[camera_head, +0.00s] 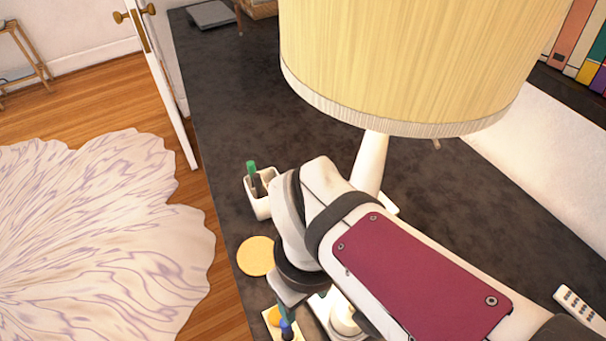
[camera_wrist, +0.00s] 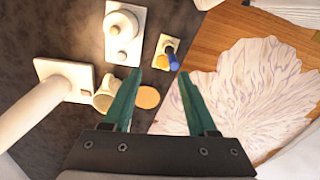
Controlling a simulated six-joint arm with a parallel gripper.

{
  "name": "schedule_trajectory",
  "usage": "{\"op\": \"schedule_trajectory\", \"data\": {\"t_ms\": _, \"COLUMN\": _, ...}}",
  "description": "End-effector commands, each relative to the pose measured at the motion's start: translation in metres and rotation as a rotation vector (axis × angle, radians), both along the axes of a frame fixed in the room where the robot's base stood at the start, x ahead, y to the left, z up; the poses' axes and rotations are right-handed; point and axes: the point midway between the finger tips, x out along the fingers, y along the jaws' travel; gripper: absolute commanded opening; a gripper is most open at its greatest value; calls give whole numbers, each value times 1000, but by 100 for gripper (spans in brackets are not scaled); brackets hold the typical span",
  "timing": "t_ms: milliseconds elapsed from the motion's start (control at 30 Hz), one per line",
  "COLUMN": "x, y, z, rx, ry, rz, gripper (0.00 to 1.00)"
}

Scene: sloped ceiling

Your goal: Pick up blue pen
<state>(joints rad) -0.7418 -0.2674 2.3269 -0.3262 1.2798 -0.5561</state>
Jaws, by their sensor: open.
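The blue pen (camera_wrist: 174,62) shows as a short, dark blue shape at a small cream holder with an orange item (camera_wrist: 161,62) beside it. In the head view the blue pen (camera_head: 287,330) is at the bottom edge, partly cut off; its full length cannot be seen. My gripper (camera_wrist: 160,74) is open and empty, with its two teal fingers spread apart. In the wrist view the pen appears beyond the fingertips, a little left of the right one. In the head view my arm hides most of the gripper.
A tall lamp (camera_head: 400,60) stands behind my arm on the dark tabletop (camera_head: 235,90). A round yellow coaster (camera_head: 256,256) lies nearby. A white knobbed object (camera_wrist: 122,32) stands left of the pen's holder.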

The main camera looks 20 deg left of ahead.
Motion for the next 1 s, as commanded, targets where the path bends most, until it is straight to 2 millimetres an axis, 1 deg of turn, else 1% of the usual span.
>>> {"op": "schedule_trajectory", "data": {"t_ms": 33, "x": -5, "y": 16, "z": -1, "rx": -7, "ry": -8, "rz": 145, "gripper": 58}}
{"op": "schedule_trajectory", "data": {"t_ms": 100, "x": -9, "y": 30, "z": -1, "rx": -13, "ry": -20, "rz": 280, "gripper": 58}}
{"op": "schedule_trajectory", "data": {"t_ms": 167, "x": -11, "y": 35, "z": -6, "rx": -17, "ry": -24, "rz": 331, "gripper": 58}}
{"op": "schedule_trajectory", "data": {"t_ms": 200, "x": -11, "y": 36, "z": -13, "rx": -18, "ry": -24, "rz": 342, "gripper": 58}}
{"op": "schedule_trajectory", "data": {"t_ms": 267, "x": -12, "y": 35, "z": -28, "rx": -20, "ry": -22, "rz": 340, "gripper": 58}}
{"op": "schedule_trajectory", "data": {"t_ms": 300, "x": -12, "y": 35, "z": -41, "rx": -20, "ry": -20, "rz": 339, "gripper": 58}}
{"op": "schedule_trajectory", "data": {"t_ms": 400, "x": -12, "y": 34, "z": -71, "rx": -20, "ry": -20, "rz": 336, "gripper": 58}}
{"op": "schedule_trajectory", "data": {"t_ms": 500, "x": -12, "y": 34, "z": -93, "rx": -19, "ry": -21, "rz": 334, "gripper": 58}}
{"op": "schedule_trajectory", "data": {"t_ms": 667, "x": -13, "y": 33, "z": -113, "rx": -17, "ry": -23, "rz": 333, "gripper": 58}}
{"op": "schedule_trajectory", "data": {"t_ms": 833, "x": -17, "y": 28, "z": -147, "rx": -20, "ry": -20, "rz": 332, "gripper": 58}}
{"op": "schedule_trajectory", "data": {"t_ms": 900, "x": -16, "y": 28, "z": -155, "rx": -18, "ry": -21, "rz": 332, "gripper": 58}}
{"op": "schedule_trajectory", "data": {"t_ms": 1000, "x": -16, "y": 29, "z": -159, "rx": -16, "ry": -23, "rz": 330, "gripper": 58}}
